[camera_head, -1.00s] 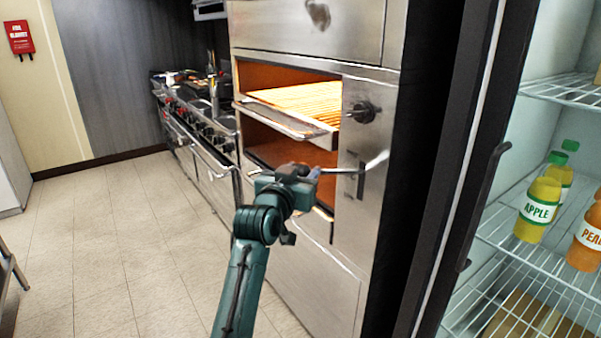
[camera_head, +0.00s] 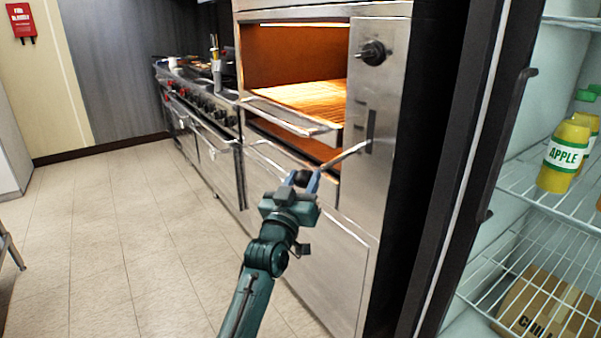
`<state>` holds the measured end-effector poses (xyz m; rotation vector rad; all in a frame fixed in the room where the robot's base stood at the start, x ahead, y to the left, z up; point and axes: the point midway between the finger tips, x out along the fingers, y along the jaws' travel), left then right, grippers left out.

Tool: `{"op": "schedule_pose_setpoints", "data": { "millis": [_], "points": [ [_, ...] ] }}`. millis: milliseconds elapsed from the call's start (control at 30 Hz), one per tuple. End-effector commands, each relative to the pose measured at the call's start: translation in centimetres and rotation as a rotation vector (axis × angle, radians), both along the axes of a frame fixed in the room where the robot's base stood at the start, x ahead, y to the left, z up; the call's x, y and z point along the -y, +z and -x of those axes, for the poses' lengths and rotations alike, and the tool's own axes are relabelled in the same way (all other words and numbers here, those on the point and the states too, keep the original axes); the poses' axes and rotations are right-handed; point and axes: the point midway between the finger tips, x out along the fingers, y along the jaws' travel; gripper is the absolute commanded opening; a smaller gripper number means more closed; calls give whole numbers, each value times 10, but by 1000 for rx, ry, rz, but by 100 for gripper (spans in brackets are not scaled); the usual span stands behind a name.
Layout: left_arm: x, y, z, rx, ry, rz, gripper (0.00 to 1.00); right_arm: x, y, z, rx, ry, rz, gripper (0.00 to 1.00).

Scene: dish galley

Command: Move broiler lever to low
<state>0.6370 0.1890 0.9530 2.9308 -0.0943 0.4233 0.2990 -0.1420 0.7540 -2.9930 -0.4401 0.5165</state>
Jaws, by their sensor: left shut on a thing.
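The broiler (camera_head: 383,200) is a steel cabinet with an orange-lit cavity. Its lever (camera_head: 345,157) is a thin metal rod that comes out near the lower end of a dark vertical slot (camera_head: 371,126) on the front panel. The rod slants down and left to my left gripper (camera_head: 306,179). My left gripper is shut on the lever's outer end, and its fingers hide that end. My right gripper is out of view.
A black knob (camera_head: 373,52) sits above the slot. An open fridge with an apple juice bottle (camera_head: 565,155) and a cardboard box (camera_head: 545,305) is at right. A stove (camera_head: 205,125) stands at back left.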

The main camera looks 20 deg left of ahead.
Motion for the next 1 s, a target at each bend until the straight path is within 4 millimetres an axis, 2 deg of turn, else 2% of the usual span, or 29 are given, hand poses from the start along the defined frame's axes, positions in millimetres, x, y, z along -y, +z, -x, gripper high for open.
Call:
{"op": "schedule_pose_setpoints", "data": {
  "millis": [33, 133, 633, 667, 900, 1000],
  "points": [
    [-3, -12, -3, -16, 8, -11, 0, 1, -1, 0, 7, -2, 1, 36],
    [-2, -18, -5, -15, 9, -11, 0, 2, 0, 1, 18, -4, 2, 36],
    [0, -21, -7, -11, 6, -3, 0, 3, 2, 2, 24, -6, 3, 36],
    [0, -21, -7, -11, 5, -3, 40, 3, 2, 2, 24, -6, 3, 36],
    [1, -20, -6, -8, 4, -3, 59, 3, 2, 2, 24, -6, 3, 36],
    [2, -19, -6, -6, 3, -3, 59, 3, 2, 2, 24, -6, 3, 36]
  ]
}}
